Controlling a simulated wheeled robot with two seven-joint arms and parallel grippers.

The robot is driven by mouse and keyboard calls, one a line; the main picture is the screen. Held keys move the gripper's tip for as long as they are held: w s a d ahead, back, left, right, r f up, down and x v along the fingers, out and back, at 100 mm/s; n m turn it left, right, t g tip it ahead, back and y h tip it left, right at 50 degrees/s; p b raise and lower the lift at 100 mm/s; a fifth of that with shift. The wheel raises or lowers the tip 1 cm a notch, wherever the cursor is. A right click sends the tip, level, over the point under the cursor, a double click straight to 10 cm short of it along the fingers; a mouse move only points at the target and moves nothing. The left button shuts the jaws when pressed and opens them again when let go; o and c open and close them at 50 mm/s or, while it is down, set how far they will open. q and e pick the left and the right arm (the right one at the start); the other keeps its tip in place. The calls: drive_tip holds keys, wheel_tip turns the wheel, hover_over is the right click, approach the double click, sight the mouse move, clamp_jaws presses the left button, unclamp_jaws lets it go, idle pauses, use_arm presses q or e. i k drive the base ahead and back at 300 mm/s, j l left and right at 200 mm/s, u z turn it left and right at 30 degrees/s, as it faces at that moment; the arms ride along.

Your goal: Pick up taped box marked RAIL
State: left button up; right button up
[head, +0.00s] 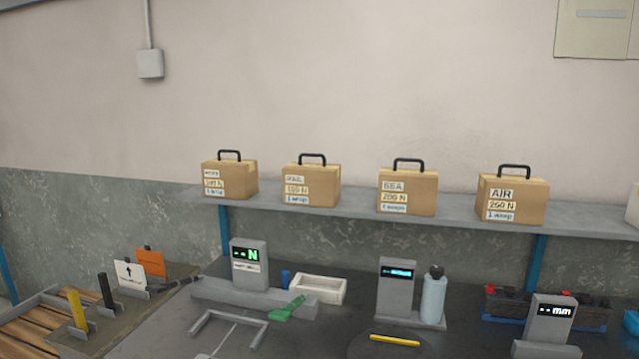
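Several brown cardboard boxes with black top handles and white labels stand in a row on a grey wall shelf (354,208). The second box from the left (328,191) has a blurred top label that seems to read RAIL, above "1 wrap". The leftmost box (245,182) has a top label too small to read. The third box (423,196) is marked SEA, 200 N. The rightmost box (533,205) is marked AIR, 260 N, 1 wrap. The boxes stand apart and upright. Neither of my grippers is in view.
Below the shelf is a dark bench with a display unit marked N (249,262), a white tray (318,288), a green tool (287,310), a grey-blue bottle (433,298) and a display marked mm (549,318). A wooden pallet (32,333) lies at lower left. Space above the boxes is clear.

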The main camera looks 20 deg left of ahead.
sight(304, 184)
drive_tip(key=i+j+u, duration=0.1)
drive_tip(key=i+u, duration=0.15)
drive_tip(key=u, duration=0.15)
drive_tip(key=i+u, duration=0.35)
drive_tip(key=k, duration=0.05)
